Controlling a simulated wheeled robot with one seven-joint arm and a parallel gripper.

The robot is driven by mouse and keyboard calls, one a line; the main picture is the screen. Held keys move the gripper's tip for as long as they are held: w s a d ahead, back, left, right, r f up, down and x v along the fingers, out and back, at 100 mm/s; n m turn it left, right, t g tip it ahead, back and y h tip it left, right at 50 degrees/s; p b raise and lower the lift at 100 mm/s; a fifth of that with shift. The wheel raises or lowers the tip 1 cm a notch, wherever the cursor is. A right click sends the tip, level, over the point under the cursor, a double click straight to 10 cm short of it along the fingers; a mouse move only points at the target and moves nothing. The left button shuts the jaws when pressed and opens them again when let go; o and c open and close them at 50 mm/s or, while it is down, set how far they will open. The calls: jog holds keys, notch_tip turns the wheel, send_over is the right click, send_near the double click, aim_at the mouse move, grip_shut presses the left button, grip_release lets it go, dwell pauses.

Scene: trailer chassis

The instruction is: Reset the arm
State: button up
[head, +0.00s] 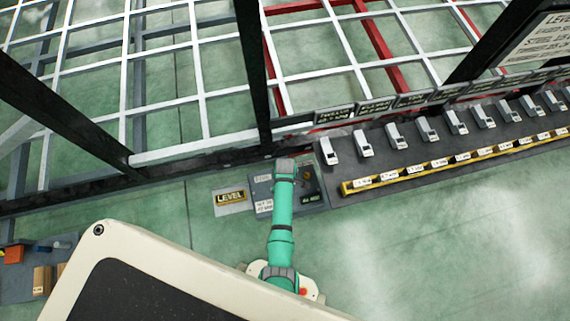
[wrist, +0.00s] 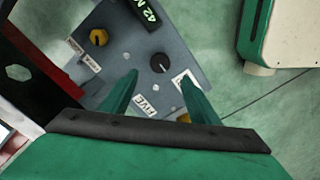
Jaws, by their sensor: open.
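My green arm (head: 281,225) reaches forward over the floor, and its grey end lies above a grey panel (head: 262,186) beside the frame. In the wrist view my gripper (wrist: 159,77) has two green fingers spread apart, with nothing between them. I cannot tell how far the fingers are above the panel.
A row of white switches (head: 428,129) stands on a dark strip to the right. Black posts (head: 252,70) and a white lattice (head: 200,60) lie beyond. Green floor (head: 450,240) is clear at the front right.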

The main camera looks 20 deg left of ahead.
dwell(0.4)
jog(key=s+d+r+m+t+y, duration=0.25)
jog(key=s+r+m+t, duration=0.55)
jog(key=s, duration=0.4)
jog(key=s+d+r+m+t, duration=0.2)
jog(key=s+d+r, duration=0.1)
jog(key=r, duration=0.9)
jog(key=s+d+r+m+t+h, duration=0.1)
jog(key=s+d+r+m+t, duration=0.1)
jog(key=r, duration=1)
jog(key=s+d+r+m+t+h, duration=0.1)
jog(key=s+d+r+m+t, duration=0.2)
jog(key=r, duration=0.9)
jog(key=shift+s+d+m, duration=0.3)
jog(key=shift+d+m, duration=0.1)
jog(key=shift+d, duration=0.65)
jog(key=shift+h, duration=0.25)
